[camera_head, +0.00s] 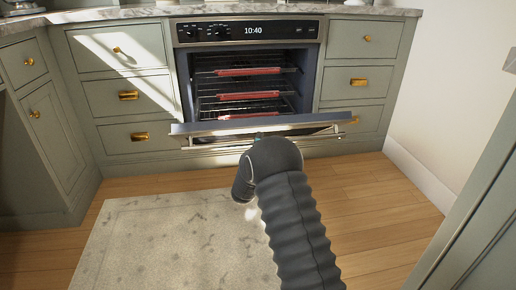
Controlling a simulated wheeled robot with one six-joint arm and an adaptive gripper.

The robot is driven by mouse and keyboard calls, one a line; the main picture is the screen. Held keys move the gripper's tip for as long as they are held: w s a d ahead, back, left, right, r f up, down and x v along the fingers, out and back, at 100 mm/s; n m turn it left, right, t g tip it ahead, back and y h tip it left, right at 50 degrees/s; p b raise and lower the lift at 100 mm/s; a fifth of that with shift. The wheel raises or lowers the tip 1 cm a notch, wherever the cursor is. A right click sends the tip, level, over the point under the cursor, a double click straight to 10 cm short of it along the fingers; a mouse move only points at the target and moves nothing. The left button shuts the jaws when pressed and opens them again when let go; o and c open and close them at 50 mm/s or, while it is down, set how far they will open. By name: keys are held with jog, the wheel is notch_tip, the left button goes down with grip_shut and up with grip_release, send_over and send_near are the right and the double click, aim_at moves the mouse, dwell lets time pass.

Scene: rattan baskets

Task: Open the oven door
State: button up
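The oven (247,35) is built into the cabinets under the counter, with a black control panel reading 10:40. Its door (195,128) is folded down at the bottom front, nearly flat, and the cavity with racks (240,95) shows. The bar handle (215,144) runs along the door's near side. My dark arm reaches from the bottom of the picture to the middle of the door. My gripper's fingers are hidden behind the arm's end and the door, so its contact with the handle cannot be seen.
Grey-green drawers with brass pulls (128,95) flank the oven on both sides. A light rug (150,235) lies on the wooden floor (375,200) in front. A white wall (445,80) and a cabinet edge stand at the right.

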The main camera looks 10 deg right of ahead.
jog(key=s+a+r, duration=0.2)
jog(key=s+r, duration=0.1)
jog(key=s+a+f, duration=0.2)
jog(key=f, duration=0.6)
jog(key=s+a+f, duration=0.3)
jog(key=f, duration=0.5)
jog(key=shift+a, duration=0.25)
dwell(1.3)
dwell(0.5)
